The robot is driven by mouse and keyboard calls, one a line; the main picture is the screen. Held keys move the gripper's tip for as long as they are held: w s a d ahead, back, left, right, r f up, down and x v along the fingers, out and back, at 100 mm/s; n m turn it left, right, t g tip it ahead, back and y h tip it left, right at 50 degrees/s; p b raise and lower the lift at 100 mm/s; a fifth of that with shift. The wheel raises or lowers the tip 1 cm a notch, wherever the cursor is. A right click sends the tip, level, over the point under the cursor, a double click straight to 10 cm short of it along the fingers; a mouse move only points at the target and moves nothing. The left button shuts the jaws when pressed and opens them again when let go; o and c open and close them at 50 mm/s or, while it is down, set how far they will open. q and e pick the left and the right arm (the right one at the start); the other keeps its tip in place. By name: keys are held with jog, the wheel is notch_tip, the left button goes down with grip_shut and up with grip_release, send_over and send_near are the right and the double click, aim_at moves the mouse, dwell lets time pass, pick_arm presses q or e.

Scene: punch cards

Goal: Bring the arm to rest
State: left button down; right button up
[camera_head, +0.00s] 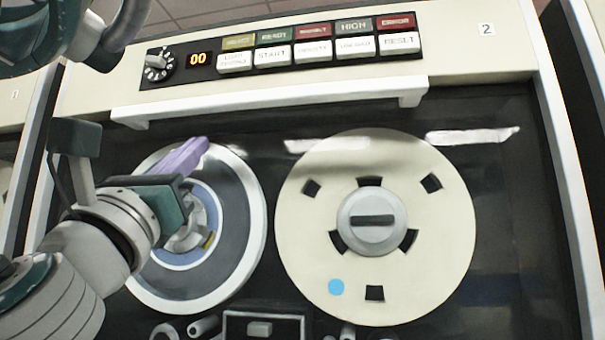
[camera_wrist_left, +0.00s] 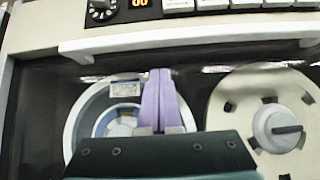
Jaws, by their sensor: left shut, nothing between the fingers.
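My left gripper (camera_head: 198,145) comes in from the left, in front of the left tape reel (camera_head: 245,245) of a tape drive. Its purple fingers lie together, empty, pointing up and to the right over the reel's upper part. I cannot tell how far the fingers are from the reel. My right gripper is in neither view.
The cream right reel (camera_head: 320,235) has a blue dot and a grey hub (camera_head: 372,222). A white bar (camera_head: 270,100) juts out above the reels. Above it is a button panel (camera_head: 280,45) with a dial (camera_head: 157,66). The dark face right of the reels is clear.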

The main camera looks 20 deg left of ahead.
pick_arm(q)
jog(key=b+v, duration=0.4)
jog(key=v, duration=0.6)
jog(key=shift+f, duration=0.3)
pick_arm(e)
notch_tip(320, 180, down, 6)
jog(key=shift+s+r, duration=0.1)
pick_arm(q)
jog(key=w+a+f+n+g+y, duration=0.1)
jog(key=a+f+n+g+y, duration=0.3)
jog(key=f+n+g, duration=1)
jog(key=s+d+f+n+g+h, duration=0.1)
jog(key=s+f+n+h, duration=0.1)
jog(key=f+n, duration=0.5)
jog(key=s+d+f+n+g+h, duration=0.15)
jog(key=f+n, duration=0.25)
jog(key=f, duration=0.4)
jog(key=s+d+f+n+g+h, duration=0.7)
jog(key=s+d+f, duration=0.3)
jog(key=s+f, duration=0.3)
notch_tip(320, 180, up, 40)
jog(key=p, duration=3.9)
jog(key=shift+m+t, duration=0.3)
jog(key=shift+t, duration=0.05)
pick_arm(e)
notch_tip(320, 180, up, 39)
